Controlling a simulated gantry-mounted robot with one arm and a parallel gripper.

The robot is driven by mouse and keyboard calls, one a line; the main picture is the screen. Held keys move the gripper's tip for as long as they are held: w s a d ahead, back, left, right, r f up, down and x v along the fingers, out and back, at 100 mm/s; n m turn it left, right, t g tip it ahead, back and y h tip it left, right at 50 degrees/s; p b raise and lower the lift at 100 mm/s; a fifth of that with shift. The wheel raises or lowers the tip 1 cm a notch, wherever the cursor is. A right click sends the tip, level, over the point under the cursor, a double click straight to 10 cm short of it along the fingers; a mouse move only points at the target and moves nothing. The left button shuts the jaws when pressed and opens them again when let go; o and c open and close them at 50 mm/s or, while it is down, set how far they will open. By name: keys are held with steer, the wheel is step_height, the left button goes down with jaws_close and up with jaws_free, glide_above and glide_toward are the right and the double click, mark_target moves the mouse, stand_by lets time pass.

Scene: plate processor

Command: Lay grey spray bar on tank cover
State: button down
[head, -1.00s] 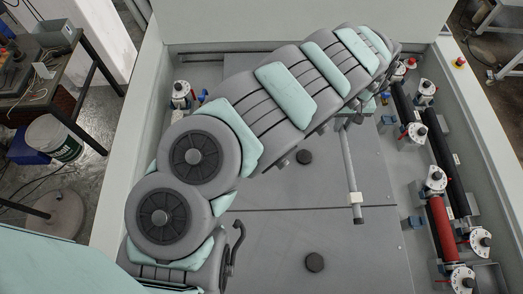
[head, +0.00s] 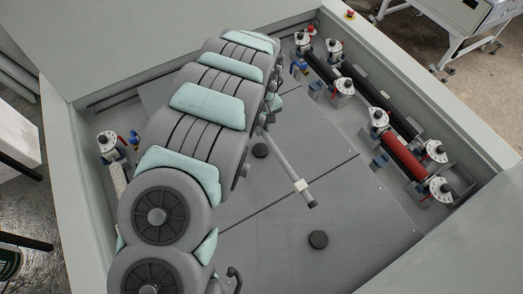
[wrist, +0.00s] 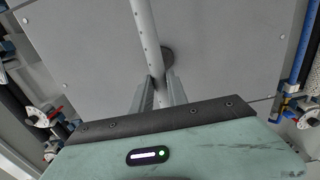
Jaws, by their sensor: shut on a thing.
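The grey spray bar (head: 289,162) is a thin straight tube with small holes along it and a pale block near its near end. My gripper (wrist: 158,92) is shut around the bar, which runs up the wrist view (wrist: 146,35) from between the fingers. In the head view my arm hides the gripper and the bar's far end. The tank cover (head: 270,215) is a flat grey panelled surface with black round knobs, also behind the bar in the wrist view (wrist: 85,65). The bar is over the cover; I cannot tell whether they touch.
Black rollers (head: 378,98) and a red roller (head: 403,158) with white-capped fittings line the right side of the tank. Another fitting (head: 108,140) stands at the left. Black knobs (head: 318,240) stick up from the cover. Grey walls (head: 430,100) surround it.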

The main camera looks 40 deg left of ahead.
steer(key=b, duration=0.2)
glide_above(262, 151)
step_height(262, 151, down, 5)
steer(key=shift+f+p, duration=1.25)
steer(key=shift+f, duration=2.45)
steer(key=shift+f, duration=0.1)
steer(key=c, duration=1.3)
jaws_free()
